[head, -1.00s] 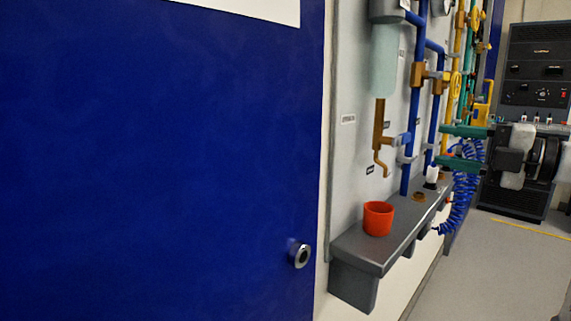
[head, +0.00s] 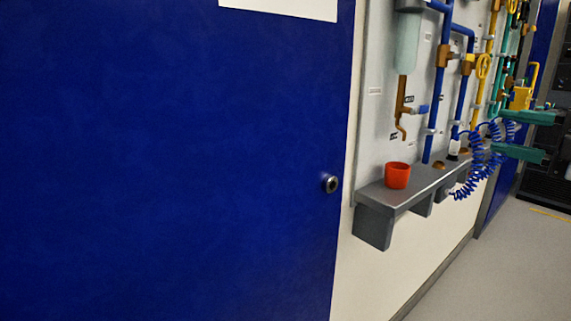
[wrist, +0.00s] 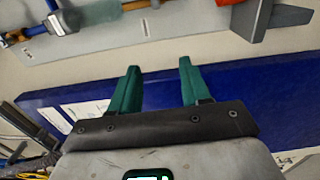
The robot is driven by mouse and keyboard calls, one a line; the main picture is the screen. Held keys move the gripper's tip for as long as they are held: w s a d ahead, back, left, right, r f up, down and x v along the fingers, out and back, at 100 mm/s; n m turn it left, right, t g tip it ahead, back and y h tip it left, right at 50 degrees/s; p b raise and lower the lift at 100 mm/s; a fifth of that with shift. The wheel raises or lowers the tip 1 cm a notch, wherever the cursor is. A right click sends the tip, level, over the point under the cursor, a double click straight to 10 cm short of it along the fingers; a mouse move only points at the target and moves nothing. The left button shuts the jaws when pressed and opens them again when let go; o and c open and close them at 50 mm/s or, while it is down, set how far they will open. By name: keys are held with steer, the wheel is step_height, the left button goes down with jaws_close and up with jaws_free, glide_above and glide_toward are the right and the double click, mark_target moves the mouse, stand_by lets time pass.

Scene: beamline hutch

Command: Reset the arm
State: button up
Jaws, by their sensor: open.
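My gripper (head: 499,131) is at the right side of the head view, with its two green fingers apart and nothing between them. In the head view it overlaps the coiled blue hose and the pipe panel; I cannot tell whether it touches them. In the wrist view, my gripper (wrist: 158,80) shows both green fingers spread wide and empty, with the pale wall and the blue door beyond. Most of my arm is outside the head view.
A blue door (head: 170,160) with a round knob (head: 330,183) fills the left. A grey shelf (head: 375,222) holds a red cup (head: 397,175) below wall pipes (head: 440,90). A coiled blue hose (head: 478,170) hangs beside it. Grey floor (head: 480,280) is clear at lower right.

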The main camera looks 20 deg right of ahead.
steer(key=w+a+f+m+g+h, duration=0.1)
steer(key=a+f+m, duration=0.2)
steer(key=f, duration=0.6)
steer(key=w+a+f+m+g, duration=0.2)
steer(key=a+f+m, duration=0.15)
steer(key=f, duration=0.45)
steer(key=w+a+f+m+g+h, duration=0.15)
steer(key=f+m, duration=0.25)
steer(key=f, duration=0.5)
steer(key=s+a+f+m+g, duration=0.3)
steer(key=s+a+f, duration=0.2)
steer(key=f, duration=0.5)
steer(key=s+a+f+m+g, duration=0.2)
steer(key=s+a+f+m, duration=0.3)
steer(key=f, duration=0.4)
steer(key=s+a+f+m+g+h, duration=0.25)
steer(key=s+f, duration=0.25)
steer(key=s, duration=0.5)
steer(key=s+a+f+m+g+h, duration=0.1)
steer(key=s+f+m+g+h, duration=0.1)
steer(key=s+f+g, duration=0.5)
step_height(320, 180, up, 24)
steer(key=s+t+p, duration=0.1)
steer(key=t+p, duration=0.2)
steer(key=p, duration=2)
steer(key=shift+s+a+f+y, duration=0.2)
steer(key=shift+s+y, duration=0.1)
steer(key=shift+s, duration=0.05)
